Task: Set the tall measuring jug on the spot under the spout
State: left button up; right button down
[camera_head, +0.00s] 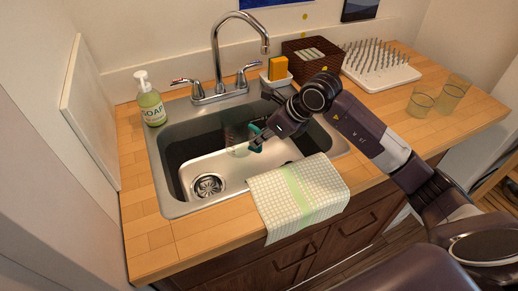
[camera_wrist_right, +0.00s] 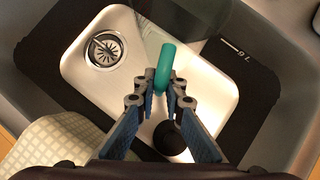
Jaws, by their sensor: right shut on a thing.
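The clear measuring jug (camera_head: 234,139) is inside the sink basin, faint against it. Its teal handle (camera_head: 255,137) is between the fingers of my right gripper (camera_head: 261,138), which is shut on it. In the right wrist view the handle (camera_wrist_right: 166,66) stands between the two fingertips (camera_wrist_right: 162,88). The jug's body is hard to make out there. The chrome spout (camera_head: 265,46) curves over the back of the sink, above and slightly right of the jug. I cannot tell whether the jug's base touches the sink floor. My left gripper is not in view.
The steel sink (camera_head: 168,196) has a drain (camera_head: 208,186) at its left. A soap bottle (camera_head: 151,101), a sponge in a holder (camera_head: 278,70), a basket (camera_head: 312,62) and a drying rack (camera_head: 382,75) stand around it. A towel (camera_head: 300,194) hangs over the front edge. Two glasses (camera_head: 420,104) stand right.

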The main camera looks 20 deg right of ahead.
aim_at(260, 151)
notch_tip(260, 151, down, 5)
jog(key=shift+r, duration=0.1)
jog(key=c, duration=2)
grip_release()
jog(key=b+v, duration=0.1)
jog(key=v, duration=1.1)
